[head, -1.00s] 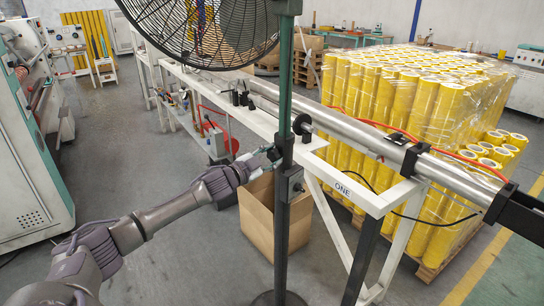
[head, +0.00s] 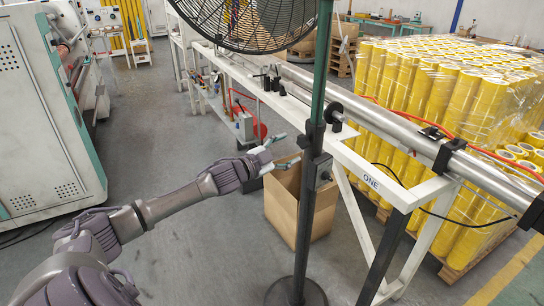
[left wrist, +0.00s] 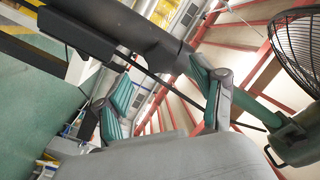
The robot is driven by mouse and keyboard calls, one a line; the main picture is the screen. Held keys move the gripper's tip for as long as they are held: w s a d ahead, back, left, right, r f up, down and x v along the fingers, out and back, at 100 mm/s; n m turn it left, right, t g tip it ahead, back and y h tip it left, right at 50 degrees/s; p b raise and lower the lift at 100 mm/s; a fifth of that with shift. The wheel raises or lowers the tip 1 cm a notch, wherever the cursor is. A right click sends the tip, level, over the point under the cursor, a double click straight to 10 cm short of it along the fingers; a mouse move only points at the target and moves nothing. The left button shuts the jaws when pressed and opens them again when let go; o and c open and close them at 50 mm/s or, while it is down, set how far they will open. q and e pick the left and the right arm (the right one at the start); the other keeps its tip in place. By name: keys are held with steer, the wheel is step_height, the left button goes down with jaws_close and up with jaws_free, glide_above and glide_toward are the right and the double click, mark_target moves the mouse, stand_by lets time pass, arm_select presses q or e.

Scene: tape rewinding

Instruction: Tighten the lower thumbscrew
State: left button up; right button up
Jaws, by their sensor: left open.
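The fan stand's dark pole (head: 303,225) stands upright in the head view, with a black collar (head: 315,135) and a small dark box (head: 323,172) below it. A black round knob (head: 337,117) shows at the right of the collar. I cannot tell clearly which small part is the lower thumbscrew. My left gripper (head: 280,151) is open and empty, left of the pole and apart from it. In the left wrist view its two teal-padded fingers (left wrist: 168,92) are spread, with the black pole (left wrist: 135,32) crossing beyond them. My right gripper is not in view.
A caged fan (head: 245,20) tops the pole. A white frame (head: 405,195) carrying a long metal roller (head: 400,122) stands at the right. An open cardboard box (head: 283,205) sits behind the pole. Wrapped yellow rolls (head: 450,90) stand behind.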

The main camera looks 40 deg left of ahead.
arm_select(q)
steer(key=shift+s+a, duration=0.15)
steer(key=shift+s, duration=0.8)
steer(key=shift+s+a, duration=0.2)
steer(key=shift+s, duration=0.75)
steer(key=shift+s+a, duration=0.15)
steer(key=shift+s, duration=0.8)
